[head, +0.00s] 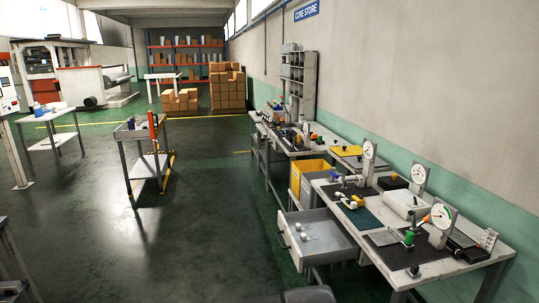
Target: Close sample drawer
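The sample drawer (289,246) is a grey metal drawer below the near workbench (438,262), right of the middle in the head view. It is pulled well out to the left, into the aisle. Its inside shows, with a few small white pieces (303,236) lying near its front end. My gripper does not show in this view.
Dial gauges (443,215) and small tools stand on the near bench. A yellow bin (312,172) stands beyond the drawer. A dark rounded thing (308,295), unclear, is at the bottom edge. A small cart (140,133) stands left; the floor between is clear.

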